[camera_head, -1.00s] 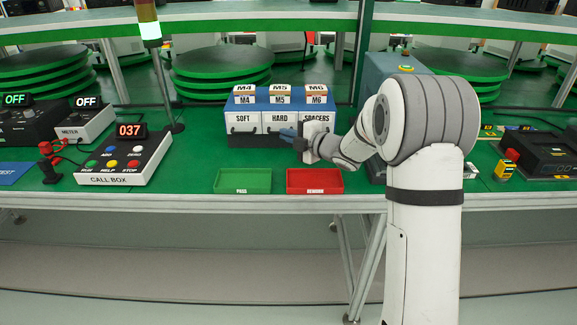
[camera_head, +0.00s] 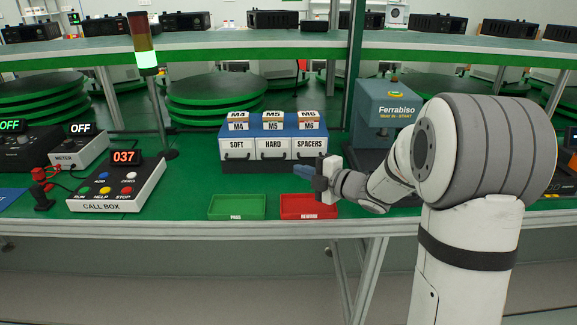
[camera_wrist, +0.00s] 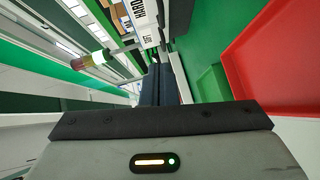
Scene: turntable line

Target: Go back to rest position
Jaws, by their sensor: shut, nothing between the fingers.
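My gripper (camera_head: 306,172) is shut and empty. In the head view its blue fingers point left, just above the back edge of the red REWORK tray and in front of the SPACERS drawer. It touches nothing that I can see. In the wrist view the dark shut fingers (camera_wrist: 162,85) reach away from the camera. My white and grey arm fills the right side of the head view, bent at the elbow.
The red tray (camera_head: 318,199) and green PASS tray (camera_head: 221,208) look empty. Behind stands the drawer cabinet (camera_head: 226,148); a blue Ferrabiso machine (camera_head: 382,112) is right of it. A call box (camera_head: 112,186) reading 037 and a signal tower (camera_head: 147,59) are left.

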